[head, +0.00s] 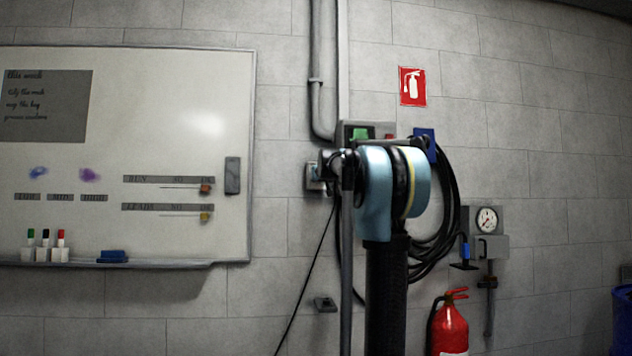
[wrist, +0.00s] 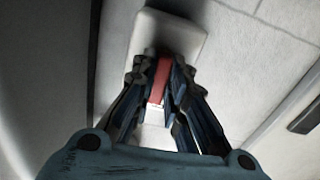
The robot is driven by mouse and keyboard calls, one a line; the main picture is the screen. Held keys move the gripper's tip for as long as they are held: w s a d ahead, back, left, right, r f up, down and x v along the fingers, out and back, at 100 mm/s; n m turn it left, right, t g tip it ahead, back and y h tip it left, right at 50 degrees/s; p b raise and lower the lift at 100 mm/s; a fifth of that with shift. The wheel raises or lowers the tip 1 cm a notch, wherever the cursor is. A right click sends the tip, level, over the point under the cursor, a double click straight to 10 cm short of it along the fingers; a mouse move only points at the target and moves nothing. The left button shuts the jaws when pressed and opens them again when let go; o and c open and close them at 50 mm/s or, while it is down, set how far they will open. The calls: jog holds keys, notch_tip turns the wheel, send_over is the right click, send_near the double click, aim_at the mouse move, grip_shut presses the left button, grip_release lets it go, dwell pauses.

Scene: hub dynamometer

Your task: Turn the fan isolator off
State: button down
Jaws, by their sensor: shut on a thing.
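In the wrist view a pale box (wrist: 180,32) with rounded corners is fixed to the wall. A red lever (wrist: 161,76) stands out from it, and I take this to be the fan isolator. My gripper (wrist: 159,84) is shut on the red lever, one finger on each side. The lever's lower end is partly hidden between the fingers. In the head view my gripper (head: 321,171) is at a small grey wall box (head: 309,180), left of my blue arm joint. The gripper covers most of that box, and no label is readable.
A control box with green and red buttons (head: 361,133) is just above my arm. A black hose coil (head: 447,200) hangs to the right. A whiteboard (head: 150,100) is on the left. A fire extinguisher (head: 452,328) and a gauge (head: 487,220) are at right.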

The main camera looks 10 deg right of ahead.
jog(key=shift+d, duration=0.2)
jog(key=shift+n, duration=4)
jog(key=c, duration=1.6)
grip_release()
jog(key=shift+d, duration=0.2)
jog(key=shift+a, duration=0.15)
